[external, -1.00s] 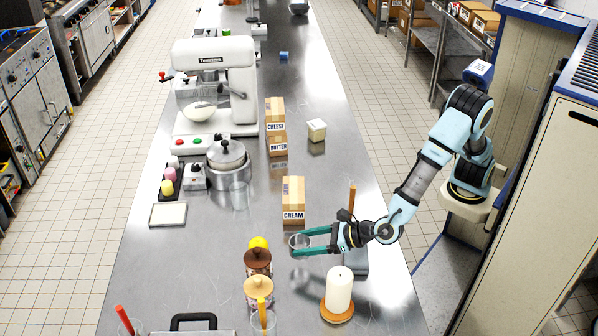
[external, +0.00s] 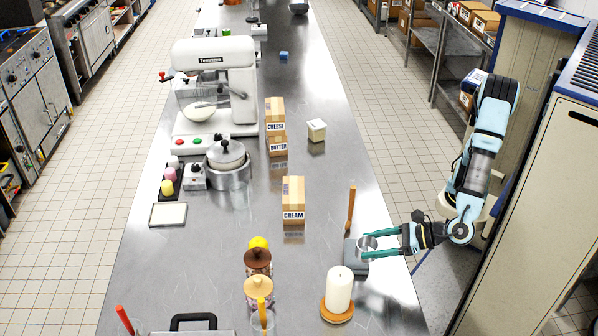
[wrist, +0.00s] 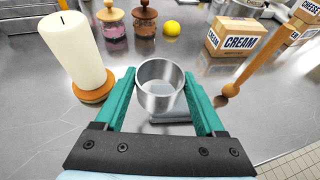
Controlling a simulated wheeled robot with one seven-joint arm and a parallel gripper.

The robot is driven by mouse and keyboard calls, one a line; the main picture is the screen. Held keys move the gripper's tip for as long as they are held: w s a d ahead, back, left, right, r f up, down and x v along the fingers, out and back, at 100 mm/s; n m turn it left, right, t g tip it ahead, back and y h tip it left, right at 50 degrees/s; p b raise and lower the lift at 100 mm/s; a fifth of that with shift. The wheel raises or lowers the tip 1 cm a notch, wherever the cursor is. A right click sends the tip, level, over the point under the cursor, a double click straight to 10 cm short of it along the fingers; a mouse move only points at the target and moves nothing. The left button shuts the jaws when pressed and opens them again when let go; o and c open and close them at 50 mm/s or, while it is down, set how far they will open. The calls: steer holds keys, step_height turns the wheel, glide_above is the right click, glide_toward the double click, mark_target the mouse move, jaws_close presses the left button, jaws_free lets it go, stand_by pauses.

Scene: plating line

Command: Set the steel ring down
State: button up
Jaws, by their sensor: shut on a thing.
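The steel ring (wrist: 160,86) is a short open cylinder held between the two green fingers of my gripper (wrist: 162,92) in the wrist view. In the external view the ring (external: 367,243) sits at the tips of my gripper (external: 380,245), near the right edge of the steel counter (external: 260,210). A flat grey block (external: 357,262) lies below the ring. The ring appears to be above the block; the exact gap is hard to tell.
A white candle (external: 339,290) on a round wooden base stands to the front left of the ring. A wooden-handled tool (external: 351,210) stands just behind the block. The CREAM carton (external: 293,202) and lidded jars (external: 258,262) stand farther left. Bare counter lies between the carton and the candle.

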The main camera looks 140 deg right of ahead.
step_height(320, 180, up, 14)
steer(key=m+g+h+p, duration=0.2)
steer(key=m+g+p, duration=0.75)
steer(key=p, duration=0.55)
glide_above(363, 205)
steer(key=shift+n+g, duration=0.25)
steer(key=shift+g, duration=0.2)
step_height(363, 205, down, 17)
steer(key=shift+f, duration=0.1)
steer(key=shift+f+p, duration=0.4)
steer(key=shift+f, duration=1.8)
steer(key=shift+f, duration=0.2)
steer(key=o, duration=1.3)
steer(key=shift+r+y, duration=0.1)
steer(key=shift+y, duration=0.2)
steer(key=shift+o, duration=0.2)
